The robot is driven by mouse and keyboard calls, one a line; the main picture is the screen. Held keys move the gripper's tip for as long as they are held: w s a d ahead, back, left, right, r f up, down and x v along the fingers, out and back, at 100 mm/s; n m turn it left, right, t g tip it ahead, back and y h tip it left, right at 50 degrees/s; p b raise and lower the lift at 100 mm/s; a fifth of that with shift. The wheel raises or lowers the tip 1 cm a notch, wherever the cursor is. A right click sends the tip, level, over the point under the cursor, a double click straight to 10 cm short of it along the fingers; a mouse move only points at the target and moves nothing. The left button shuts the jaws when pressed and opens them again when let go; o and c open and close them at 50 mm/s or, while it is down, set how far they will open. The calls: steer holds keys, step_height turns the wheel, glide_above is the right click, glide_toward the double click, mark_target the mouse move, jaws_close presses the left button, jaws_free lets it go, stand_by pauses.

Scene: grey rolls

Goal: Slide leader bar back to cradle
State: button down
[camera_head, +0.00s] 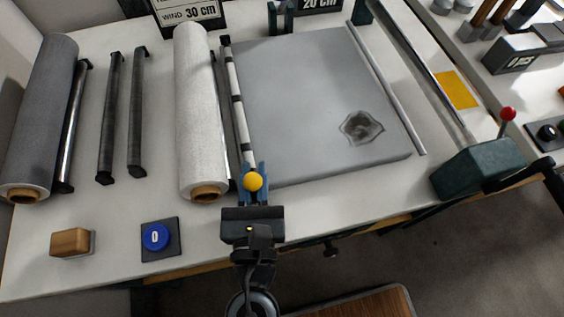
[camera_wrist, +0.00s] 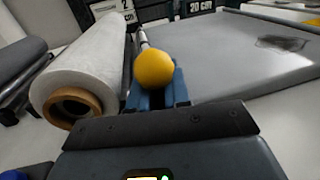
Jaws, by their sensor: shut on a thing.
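The leader bar (camera_head: 238,105), a thin white bar with dark bands, lies lengthwise between the white roll and the left edge of the grey plate. Its near end carries a yellow ball knob (camera_head: 253,182), which is large in the wrist view (camera_wrist: 154,69). My gripper (camera_head: 253,170) is at this near end, its blue fingers on both sides of the knob and shut on it. In the wrist view the bar (camera_wrist: 143,40) runs away behind the knob and is mostly hidden. I cannot tell for certain which part is the cradle.
The grey plate (camera_head: 310,100) with a dark patch lies right. A blue button (camera_head: 156,237) and wooden block (camera_head: 70,242) are at front left. A green box with red-knobbed lever (camera_head: 480,168) is at right.

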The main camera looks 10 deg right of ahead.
steer(key=shift+a, duration=0.45)
steer(key=c, duration=1.2)
jaws_free()
steer(key=shift+a, duration=0.1)
steer(key=shift+o, duration=0.2)
steer(key=shift+s, duration=0.1)
steer(key=s, duration=0.3)
steer(key=s+a+b, duration=0.1)
steer(key=s, duration=0.3)
steer(key=shift+s+a, duration=0.2)
steer(key=shift+s, duration=0.05)
steer(key=shift+w, duration=0.1)
